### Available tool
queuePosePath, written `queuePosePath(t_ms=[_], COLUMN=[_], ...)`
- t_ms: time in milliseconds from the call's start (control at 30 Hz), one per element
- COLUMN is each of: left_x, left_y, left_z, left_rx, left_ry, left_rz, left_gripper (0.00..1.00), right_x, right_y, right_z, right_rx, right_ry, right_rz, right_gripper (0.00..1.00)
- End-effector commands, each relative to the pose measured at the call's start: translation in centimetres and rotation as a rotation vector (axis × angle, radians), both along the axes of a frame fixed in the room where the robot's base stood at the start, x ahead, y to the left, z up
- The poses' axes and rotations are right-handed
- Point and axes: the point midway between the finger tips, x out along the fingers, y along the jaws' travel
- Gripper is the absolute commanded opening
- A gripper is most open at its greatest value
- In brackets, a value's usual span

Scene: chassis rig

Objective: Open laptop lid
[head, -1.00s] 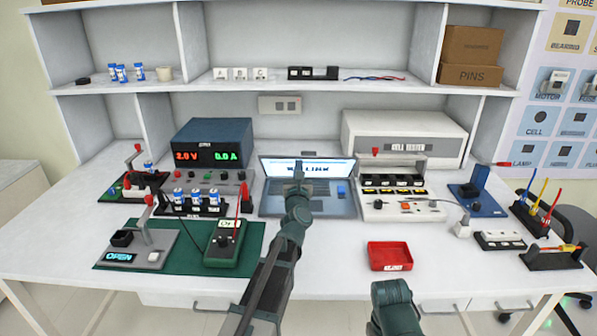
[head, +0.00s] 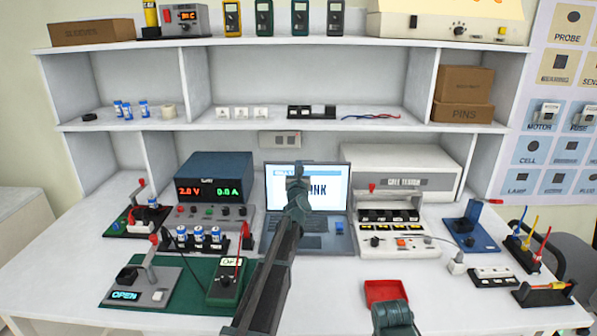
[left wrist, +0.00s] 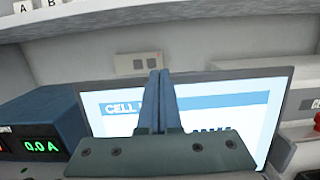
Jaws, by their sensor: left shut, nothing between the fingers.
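The laptop (head: 318,243) stands on the bench in the middle, its keyboard base flat and its lid (head: 333,190) raised nearly upright, with the lit screen facing me. In the left wrist view the screen (left wrist: 235,115) fills the middle, with white and blue areas and partly hidden text. My left gripper (head: 298,170) is shut and empty, in front of the screen. Its two fingers (left wrist: 157,85) are together and hide part of the screen. I cannot tell whether they touch the lid.
A blue power supply (head: 214,180) stands left of the laptop, a cell tester (head: 420,170) right of it. A red tray (head: 386,291) lies in front at right. A green mat (head: 190,302) with devices lies at left. A shelf (head: 270,124) spans above.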

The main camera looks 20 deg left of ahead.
Motion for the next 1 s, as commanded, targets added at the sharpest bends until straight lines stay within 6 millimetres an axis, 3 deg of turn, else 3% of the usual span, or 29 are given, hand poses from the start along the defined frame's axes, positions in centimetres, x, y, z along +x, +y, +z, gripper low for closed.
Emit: queuePosePath(t_ms=[300,1000], left_x=[1.36,0.91], left_y=[0.38,0.17], left_z=[0.18,1.00], left_rx=[-0.001,-0.002], left_ry=[0.002,0.002], left_rz=[0.000,0.000], left_gripper=[0.00,0.00], right_x=[0.00,0.00], right_y=[0.00,0.00], right_z=[0.21,1.05], right_rx=[0.000,0.000], right_ry=[0.000,0.000], right_rz=[0.000,0.000], right_gripper=[0.50,0.50])
